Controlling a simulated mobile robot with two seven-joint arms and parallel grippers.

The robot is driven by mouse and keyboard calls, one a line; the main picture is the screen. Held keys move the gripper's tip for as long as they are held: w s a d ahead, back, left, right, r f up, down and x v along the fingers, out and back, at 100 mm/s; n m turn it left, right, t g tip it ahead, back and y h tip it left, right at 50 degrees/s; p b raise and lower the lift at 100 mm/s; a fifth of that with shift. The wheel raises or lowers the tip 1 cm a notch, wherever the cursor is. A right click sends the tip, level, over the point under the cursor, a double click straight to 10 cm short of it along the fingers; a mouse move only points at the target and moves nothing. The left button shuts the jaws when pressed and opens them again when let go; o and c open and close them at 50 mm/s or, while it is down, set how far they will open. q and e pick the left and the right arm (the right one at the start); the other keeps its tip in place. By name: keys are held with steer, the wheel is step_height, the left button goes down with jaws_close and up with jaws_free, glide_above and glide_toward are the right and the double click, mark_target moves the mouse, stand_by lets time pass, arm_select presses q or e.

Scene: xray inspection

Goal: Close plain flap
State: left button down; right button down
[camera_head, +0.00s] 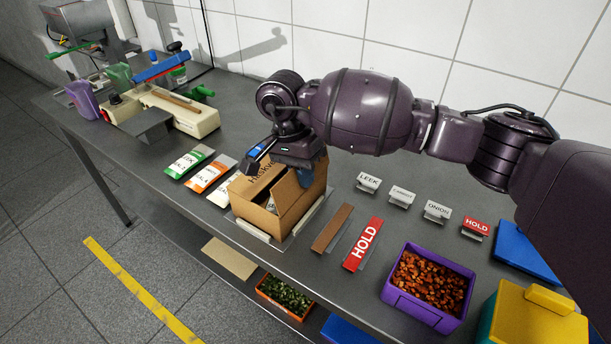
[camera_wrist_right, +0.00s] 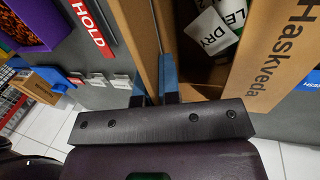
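An open brown cardboard box (camera_head: 262,212) stands on the table, angled. Its printed flap (camera_head: 255,180) stands up; in the right wrist view the printed flap (camera_wrist_right: 280,55) reads "Haskveda". A plain cardboard panel (camera_wrist_right: 133,30) shows at the box's other side in that view. White labelled pouches (camera_wrist_right: 213,25) lie inside. My right gripper (camera_head: 308,170) is over the box's right side; in the wrist view its two blue fingers (camera_wrist_right: 155,90) are a small gap apart, beside the plain panel's edge. Whether they touch it is unclear. My left gripper is out of view.
A purple bin (camera_head: 430,318) and small sign stands (camera_head: 402,197) are farther right. A sealer (camera_head: 172,110) stands at the far left.

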steer(key=shift+a+f+g+h, duration=0.1)
steer(key=shift+a+g+h, duration=0.05)
steer(key=shift+g+h, duration=0.3)
steer(key=c, duration=1.3)
jaws_free()
steer(key=shift+b+v, duration=0.4)
steer(key=shift+v, duration=5.05)
